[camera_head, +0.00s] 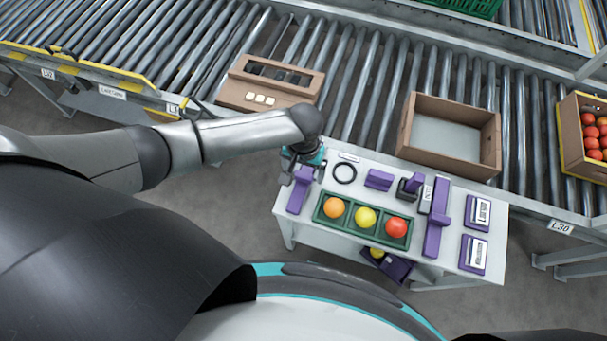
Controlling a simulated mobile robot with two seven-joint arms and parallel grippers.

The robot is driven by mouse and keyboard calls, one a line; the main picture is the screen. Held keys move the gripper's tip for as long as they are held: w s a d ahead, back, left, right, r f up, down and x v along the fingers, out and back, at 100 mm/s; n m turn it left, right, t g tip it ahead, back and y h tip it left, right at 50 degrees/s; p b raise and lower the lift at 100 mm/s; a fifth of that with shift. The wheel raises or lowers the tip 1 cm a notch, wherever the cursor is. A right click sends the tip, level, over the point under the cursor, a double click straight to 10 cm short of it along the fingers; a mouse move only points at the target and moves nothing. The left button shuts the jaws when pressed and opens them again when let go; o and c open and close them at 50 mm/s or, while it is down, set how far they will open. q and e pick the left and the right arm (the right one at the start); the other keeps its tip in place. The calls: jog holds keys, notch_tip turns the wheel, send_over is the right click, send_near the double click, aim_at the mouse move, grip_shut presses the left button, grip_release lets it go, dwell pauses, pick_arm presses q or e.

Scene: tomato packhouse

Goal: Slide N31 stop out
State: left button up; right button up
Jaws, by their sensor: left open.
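I cannot make out a stop marked N31; the small tags on the conveyor's near rail are hard to read, and the tag (172,109) left of my arm is only partly legible. My left gripper (303,169) is at the back left corner of the white table (492,198). It is open and empty, just above or beside a purple handled piece (297,202). I cannot tell whether it touches this piece. My right gripper is out of view.
A green tray (361,233) holds orange, yellow and red fruit. Purple tools and a black ring (345,173) lie around it. On the rollers are an empty open carton (447,137), a slotted carton (270,84) and a carton of tomatoes (568,148). A purple bin (398,269) is below the table.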

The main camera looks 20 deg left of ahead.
pick_arm(q)
jog(key=shift+f, duration=0.65)
grip_shut()
dwell(0.4)
